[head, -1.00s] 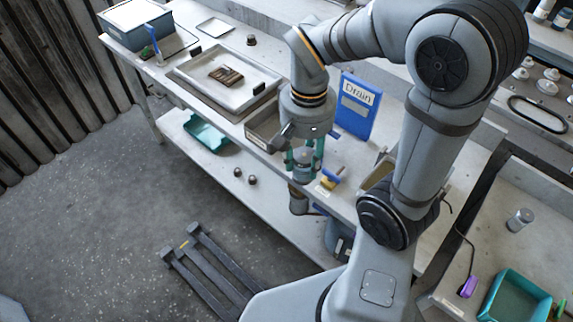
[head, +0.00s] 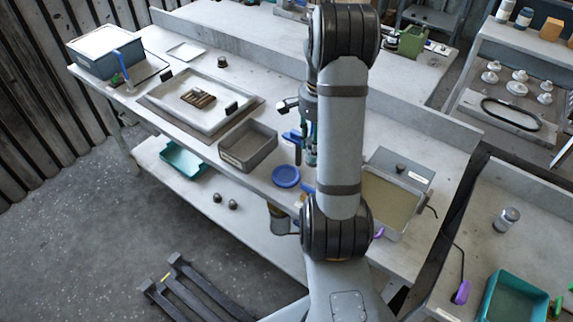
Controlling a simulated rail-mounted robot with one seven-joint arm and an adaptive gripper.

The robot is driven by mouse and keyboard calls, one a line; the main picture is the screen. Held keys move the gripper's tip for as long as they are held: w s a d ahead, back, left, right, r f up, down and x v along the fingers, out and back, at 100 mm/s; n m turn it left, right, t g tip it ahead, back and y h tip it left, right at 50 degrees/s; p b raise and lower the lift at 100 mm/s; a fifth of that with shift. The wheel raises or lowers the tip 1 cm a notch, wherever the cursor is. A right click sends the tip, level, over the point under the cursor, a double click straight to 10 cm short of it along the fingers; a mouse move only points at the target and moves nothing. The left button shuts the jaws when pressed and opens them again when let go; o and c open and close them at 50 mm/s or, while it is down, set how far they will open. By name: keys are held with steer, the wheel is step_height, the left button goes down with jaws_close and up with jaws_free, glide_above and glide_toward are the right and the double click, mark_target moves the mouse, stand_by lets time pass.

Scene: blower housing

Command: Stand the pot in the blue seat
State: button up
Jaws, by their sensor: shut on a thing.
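A round blue dish (head: 286,176), which looks like the blue seat, lies on the bench just left of my arm and shows nothing standing in it. My gripper (head: 310,158) is over the bench, above and right of the dish in the picture. Its teal fingers are partly hidden behind my upright arm link. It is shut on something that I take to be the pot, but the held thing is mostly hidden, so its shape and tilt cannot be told. Small blue parts (head: 292,136) show at the gripper's left; I cannot tell what they belong to.
Left of the dish stands an empty grey bin (head: 248,147), then a white tray (head: 194,100) with a brown item. Right of my arm is a shallow box (head: 388,200) with a grey lid-like panel (head: 400,168). The bench's front edge runs close below the dish.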

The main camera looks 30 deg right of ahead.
steer(key=shift+w+a+f+p, duration=0.55)
steer(key=shift+w+a+f, duration=0.45)
steer(key=shift+f, duration=0.45)
steer(key=shift+w+a+f+p, duration=0.6)
steer(key=shift+w+a+f, duration=0.35)
steer(key=shift+f, duration=0.55)
steer(key=shift+w+a+f+p, duration=0.55)
steer(key=shift+w+a+f, duration=0.4)
steer(key=shift+f, duration=0.5)
steer(key=shift+s, duration=0.1)
steer(key=shift+f, duration=0.15)
steer(key=o, duration=1.4)
steer(key=shift+c, duration=0.2)
